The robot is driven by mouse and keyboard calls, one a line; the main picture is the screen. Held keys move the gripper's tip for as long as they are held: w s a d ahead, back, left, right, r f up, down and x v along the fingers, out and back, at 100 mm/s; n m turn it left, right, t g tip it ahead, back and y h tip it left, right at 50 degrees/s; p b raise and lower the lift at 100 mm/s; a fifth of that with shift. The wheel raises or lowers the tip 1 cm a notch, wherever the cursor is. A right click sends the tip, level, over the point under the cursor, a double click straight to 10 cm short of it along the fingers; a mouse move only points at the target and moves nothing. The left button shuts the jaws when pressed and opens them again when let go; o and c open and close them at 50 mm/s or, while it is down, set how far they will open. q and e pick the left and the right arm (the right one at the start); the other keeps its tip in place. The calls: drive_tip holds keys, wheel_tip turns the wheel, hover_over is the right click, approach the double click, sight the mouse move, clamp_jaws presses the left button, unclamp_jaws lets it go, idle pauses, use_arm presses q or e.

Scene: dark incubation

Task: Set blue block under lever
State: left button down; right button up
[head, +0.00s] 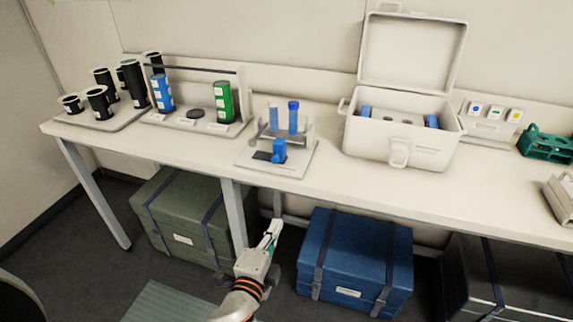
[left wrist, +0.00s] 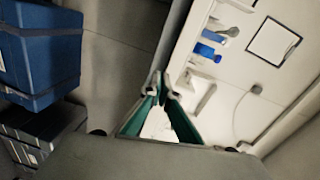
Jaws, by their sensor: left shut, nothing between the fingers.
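A blue block (head: 279,151) stands on the front of a small white stand (head: 296,170) at the middle of the bench, beside a dark flat patch (head: 262,156). My left gripper (head: 275,226) is shut and empty, in front of and below the bench edge, apart from the block. Its fingers (left wrist: 164,82) meet in the left wrist view. My right gripper is not in view.
A rack with a blue cylinder (head: 162,92) and a green cylinder (head: 224,102) stands left of the stand. An open white case (head: 400,152) stands right. A blue trunk (head: 357,262) and a green trunk (head: 180,215) are under the bench. The bench front is clear.

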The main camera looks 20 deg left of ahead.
sight(280, 179)
use_arm(q)
drive_tip(key=w+d+r+m+t, duration=0.1)
drive_tip(key=w+r+m, duration=0.2)
drive_tip(key=r, duration=0.4)
drive_tip(key=shift+d+t+y, duration=0.25)
drive_tip(key=shift+t+y, duration=0.05)
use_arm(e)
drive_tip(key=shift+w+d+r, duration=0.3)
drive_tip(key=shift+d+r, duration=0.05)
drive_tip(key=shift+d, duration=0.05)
use_arm(q)
drive_tip(key=shift+w, duration=0.1)
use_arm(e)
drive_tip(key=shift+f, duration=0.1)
